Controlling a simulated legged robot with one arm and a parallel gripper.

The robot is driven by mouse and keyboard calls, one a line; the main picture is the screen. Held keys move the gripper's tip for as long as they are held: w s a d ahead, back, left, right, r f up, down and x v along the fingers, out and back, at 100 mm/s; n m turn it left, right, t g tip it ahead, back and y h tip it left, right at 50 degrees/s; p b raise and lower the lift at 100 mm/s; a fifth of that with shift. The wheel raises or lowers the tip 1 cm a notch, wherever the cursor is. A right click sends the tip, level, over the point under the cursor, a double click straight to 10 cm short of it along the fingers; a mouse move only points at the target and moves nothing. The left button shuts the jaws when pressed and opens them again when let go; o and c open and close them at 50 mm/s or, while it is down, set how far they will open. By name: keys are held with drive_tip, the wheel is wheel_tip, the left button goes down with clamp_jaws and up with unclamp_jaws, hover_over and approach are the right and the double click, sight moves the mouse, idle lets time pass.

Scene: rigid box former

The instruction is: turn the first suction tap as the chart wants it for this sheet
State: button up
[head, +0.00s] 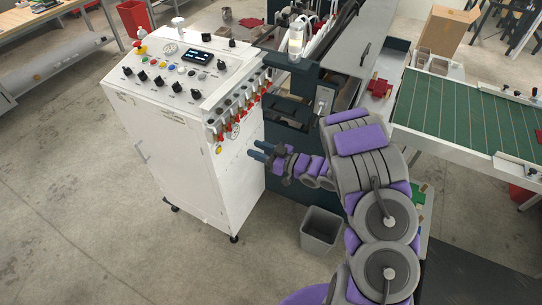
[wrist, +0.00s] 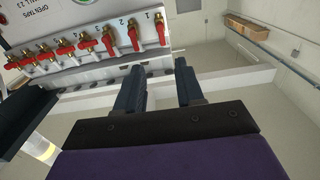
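A row of brass taps with red handles (head: 238,108) runs along the white cabinet's edge in the head view. In the wrist view, the tap marked 1 (wrist: 162,31) is at the right end, its red handle lengthwise up and down in the picture. The tap marked 2 (wrist: 134,38) is beside it, with a similar handle. Several taps further left have handles lying more sideways. A printed panel (wrist: 75,14) reads "OPEN TAPS", partly cut off. My gripper (wrist: 158,66) is open and empty, below taps 1 and 2 and apart from them; in the head view my gripper (head: 256,149) is beside the cabinet.
The white control cabinet (head: 180,160) has knobs, a gauge and a display on top. A dark machine frame (head: 290,85) stands close behind my gripper. A grey bin (head: 321,230) is on the floor below my arm. The floor left of the cabinet is clear.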

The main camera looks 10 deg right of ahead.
drive_tip(key=v, duration=0.4)
drive_tip(key=shift+s+d+f, duration=0.1)
drive_tip(key=shift+s+d, duration=0.2)
